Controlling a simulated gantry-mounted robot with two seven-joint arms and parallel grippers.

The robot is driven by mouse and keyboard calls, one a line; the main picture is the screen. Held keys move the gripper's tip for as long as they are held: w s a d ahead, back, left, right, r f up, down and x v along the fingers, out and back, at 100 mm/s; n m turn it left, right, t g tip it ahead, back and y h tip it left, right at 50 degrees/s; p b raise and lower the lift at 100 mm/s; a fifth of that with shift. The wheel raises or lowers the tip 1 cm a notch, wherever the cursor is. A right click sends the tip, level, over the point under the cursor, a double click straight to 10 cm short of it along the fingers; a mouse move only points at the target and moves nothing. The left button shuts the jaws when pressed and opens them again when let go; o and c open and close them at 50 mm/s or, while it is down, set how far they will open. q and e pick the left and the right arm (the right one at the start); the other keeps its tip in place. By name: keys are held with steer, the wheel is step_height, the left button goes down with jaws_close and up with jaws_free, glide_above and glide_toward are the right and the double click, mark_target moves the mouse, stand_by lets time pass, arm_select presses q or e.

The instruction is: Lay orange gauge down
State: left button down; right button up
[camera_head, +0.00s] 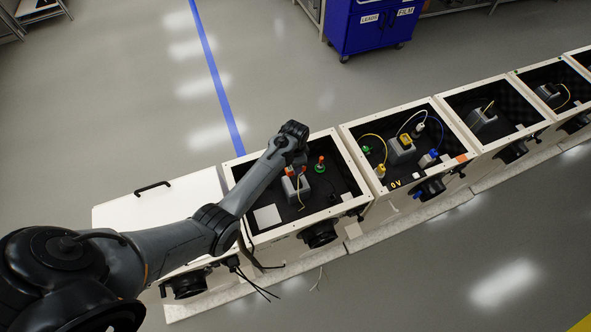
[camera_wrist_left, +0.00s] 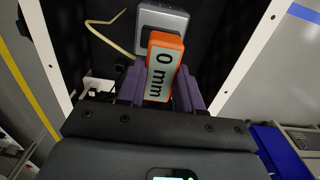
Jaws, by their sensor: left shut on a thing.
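The orange gauge (camera_wrist_left: 175,42) with a pale display reading "0 mm" sits between the purple fingers of my left gripper (camera_wrist_left: 160,85) in the left wrist view. The fingers are shut on it, one on each side. A grey block (camera_wrist_left: 160,18) with a pale cable is just beyond the gauge, and I cannot tell whether they touch. In the head view my left arm reaches over an open white cabinet (camera_head: 254,184), where the grey block (camera_head: 291,187) stands on the dark floor. The fingers are largely hidden there by the wrist. My right gripper is not in view.
A red-and-green object (camera_head: 320,165) stands right of the block, and a white square (camera_head: 267,216) lies front left inside the cabinet. The cabinet walls enclose this space. Neighbouring open cabinets hold cabled blocks. A closed white lid (camera_head: 160,205) is at left.

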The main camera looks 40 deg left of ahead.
arm_select(q)
steer(key=shift+s+a+f, duration=0.1)
steer(key=shift+s+a, duration=0.05)
steer(key=shift+w+d, duration=0.2)
steer(key=shift+w, duration=0.1)
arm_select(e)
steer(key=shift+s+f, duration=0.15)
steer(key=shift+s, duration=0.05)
arm_select(q)
steer(key=shift+s, duration=0.1)
steer(key=shift+r+p, duration=0.25)
steer(key=shift+p, duration=0.15)
steer(key=shift+f+b, duration=2.5)
steer(key=shift+f, duration=1.3)
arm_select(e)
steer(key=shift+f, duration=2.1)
arm_select(q)
steer(key=shift+f, duration=0.4)
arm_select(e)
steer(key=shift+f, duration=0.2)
arm_select(q)
steer(key=c, duration=0.7)
jaws_free()
